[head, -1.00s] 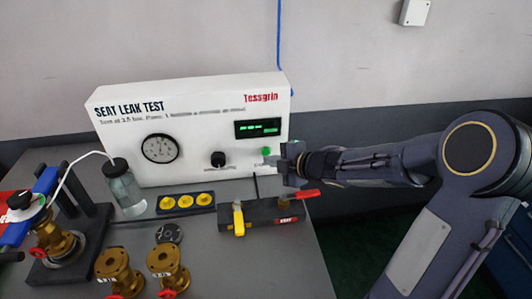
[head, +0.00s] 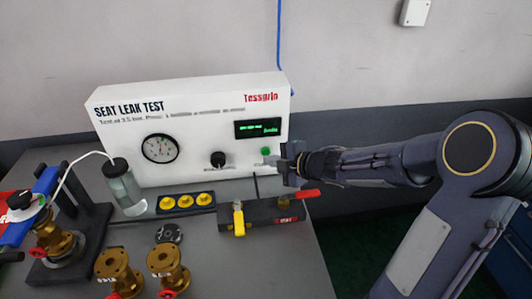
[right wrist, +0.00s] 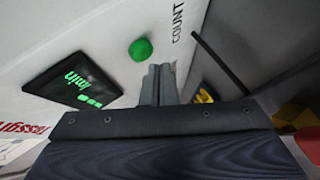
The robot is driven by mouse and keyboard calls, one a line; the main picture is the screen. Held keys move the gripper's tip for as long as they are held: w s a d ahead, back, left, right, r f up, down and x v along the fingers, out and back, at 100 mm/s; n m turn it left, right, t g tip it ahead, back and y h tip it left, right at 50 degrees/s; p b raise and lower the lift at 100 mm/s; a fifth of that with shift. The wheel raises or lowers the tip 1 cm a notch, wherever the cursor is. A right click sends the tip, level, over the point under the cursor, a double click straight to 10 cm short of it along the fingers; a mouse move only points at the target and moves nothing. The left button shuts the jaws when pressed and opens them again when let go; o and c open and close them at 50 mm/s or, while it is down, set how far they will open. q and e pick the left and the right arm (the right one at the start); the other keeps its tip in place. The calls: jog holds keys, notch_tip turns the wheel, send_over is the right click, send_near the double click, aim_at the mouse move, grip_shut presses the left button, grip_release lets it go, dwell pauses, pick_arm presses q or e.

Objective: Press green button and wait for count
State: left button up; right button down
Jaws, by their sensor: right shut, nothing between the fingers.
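The green button (head: 266,151) sits low on the right of the white seat leak test panel (head: 215,125). In the right wrist view the green button (right wrist: 141,48) stands just beyond my fingertips, beside the word COUNT. The dark display (head: 258,128) above it shows green characters; it also shows in the right wrist view (right wrist: 72,88). My right gripper (head: 289,160) is shut and empty, just right of the button. In the right wrist view the closed fingers (right wrist: 159,80) point near the button and look apart from it.
A black block with a yellow lever (head: 238,218) and a red handle (head: 308,194) lies below my right gripper. Brass valves (head: 113,268), a water bottle (head: 124,185), a clamp stand (head: 75,225) and yellow-ringed holder (head: 186,202) stand to the left. A blue cable (head: 278,45) hangs on the wall.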

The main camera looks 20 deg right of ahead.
jog(key=shift+w, duration=0.1)
dwell(0.3)
jog(key=shift+w+d, duration=0.1)
jog(key=shift+w, duration=0.25)
jog(key=shift+w+d+p, duration=0.1)
jog(key=shift+w+p, duration=0.3)
dwell(0.6)
jog(key=shift+s, duration=0.1)
dwell(0.3)
jog(key=shift+s+a, duration=0.2)
jog(key=shift+s, duration=0.55)
jog(key=shift+s+a+b, duration=0.2)
jog(key=shift+s+b, duration=0.05)
jog(key=shift+s, duration=0.55)
jog(key=shift+s+a+b, duration=0.2)
jog(key=shift+s+a, duration=0.05)
jog(key=shift+s, duration=0.55)
jog(key=shift+s+a+b, duration=0.2)
jog(key=shift+s+b, duration=0.05)
jog(key=shift+s, duration=0.55)
